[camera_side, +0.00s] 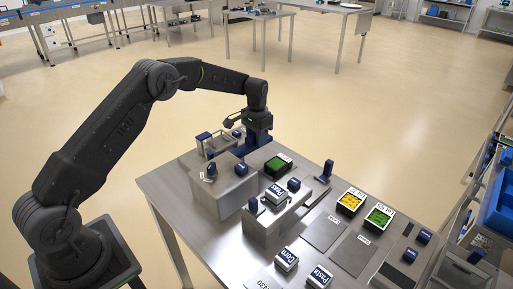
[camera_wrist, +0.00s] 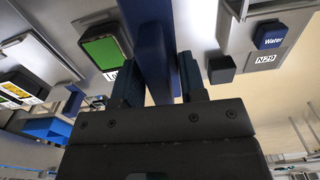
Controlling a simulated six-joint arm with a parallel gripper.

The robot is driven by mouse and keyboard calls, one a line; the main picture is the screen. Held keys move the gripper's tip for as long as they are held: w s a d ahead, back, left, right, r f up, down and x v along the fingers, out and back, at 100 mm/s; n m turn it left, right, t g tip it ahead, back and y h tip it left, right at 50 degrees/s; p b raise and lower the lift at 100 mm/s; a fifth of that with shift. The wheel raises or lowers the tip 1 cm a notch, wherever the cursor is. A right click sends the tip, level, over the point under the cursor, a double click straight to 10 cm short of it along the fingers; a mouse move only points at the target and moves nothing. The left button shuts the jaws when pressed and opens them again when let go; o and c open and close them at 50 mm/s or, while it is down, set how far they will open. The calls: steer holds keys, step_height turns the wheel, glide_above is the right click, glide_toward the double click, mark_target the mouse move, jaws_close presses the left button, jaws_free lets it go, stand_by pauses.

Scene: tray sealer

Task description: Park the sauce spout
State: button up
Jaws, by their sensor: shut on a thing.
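In the wrist view, my gripper (camera_wrist: 160,76) is shut on a long dark blue bar (camera_wrist: 148,30) that runs up between its two fingers. This is probably the sauce spout's handle or arm; no label shows on it. In the side view, my gripper (camera_side: 257,122) is at the far edge of the metal table, behind the grey machine housing (camera_side: 222,192). A blue part shows just below it (camera_side: 248,145). The lower end of the held part, and whether it touches anything, cannot be told.
A tray with green contents (camera_side: 278,163) sits right of my gripper. A blue upright post (camera_side: 327,170) stands further right. Filled trays (camera_side: 351,201) and labelled blocks (camera_side: 286,259) lie nearer. The wrist view shows a "Water" block (camera_wrist: 271,35). Grey mats (camera_side: 323,231) are bare.

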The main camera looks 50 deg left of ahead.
steer(key=shift+a+r+n, duration=0.1)
steer(key=shift+a+n, duration=0.5)
steer(key=shift+n, duration=0.2)
steer(key=shift+s+a+n, duration=0.1)
steer(key=shift+a+n, duration=0.55)
steer(key=shift+n, duration=0.35)
steer(key=o, duration=0.5)
step_height(320, 180, up, 7)
steer(key=shift+d+f, duration=0.1)
